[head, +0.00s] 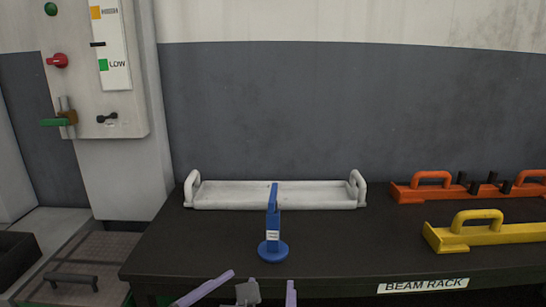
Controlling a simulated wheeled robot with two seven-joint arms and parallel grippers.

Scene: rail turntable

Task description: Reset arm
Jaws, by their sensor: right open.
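My right gripper (259,283) shows at the bottom edge of the head view, with two pale purple fingers spread apart and a grey part between them. It is open, and I see nothing between its fingers. It appears in front of the dark table's near edge, just below a blue upright piece with a round base (272,250). The rest of the right arm is cut off by the frame. My left gripper is not in view.
The dark table (345,240), labelled BEAM RACK (423,285), holds a white handled tray (315,196), an orange handled beam (415,193) and a yellow one (465,238). A control panel (92,90) with red knob and green lever is at left. A dark bin (18,262) sits lower left.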

